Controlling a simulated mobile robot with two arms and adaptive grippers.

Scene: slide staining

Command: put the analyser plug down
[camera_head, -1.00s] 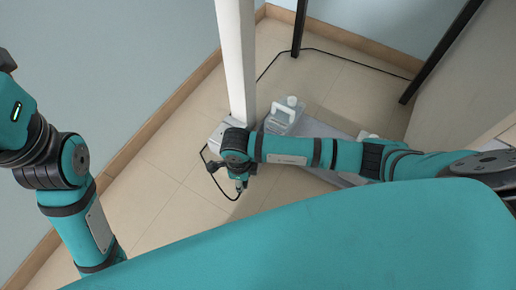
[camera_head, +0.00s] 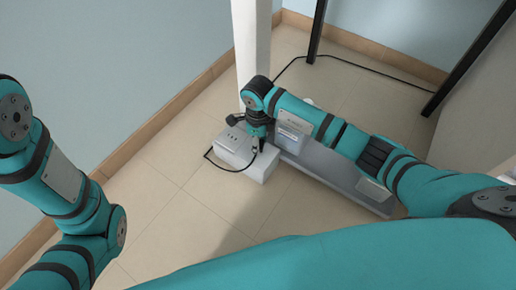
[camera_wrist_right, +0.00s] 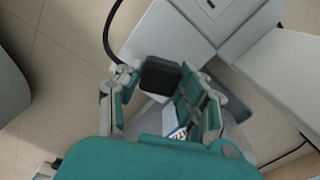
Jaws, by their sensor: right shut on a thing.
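The analyser plug (camera_wrist_right: 160,74) is a black block with a black cord (camera_wrist_right: 108,35) in the right wrist view. My right gripper (camera_wrist_right: 160,82) is shut on it, with one finger on each side. In the head view my right gripper (camera_head: 257,141) points down over a white box with sockets (camera_head: 262,172) on its top. The plug is hard to make out there, and the cord loops out to the left of the box. I cannot tell whether the plug touches the box. My left arm shows at the left, but its gripper is out of view.
A white post (camera_head: 251,45) stands just behind the box. A grey tray-like platform (camera_head: 335,170) runs right from the box, partly under my right arm. Black legs (camera_head: 316,32) stand farther back. Tiled floor (camera_head: 165,180) is clear left of the box.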

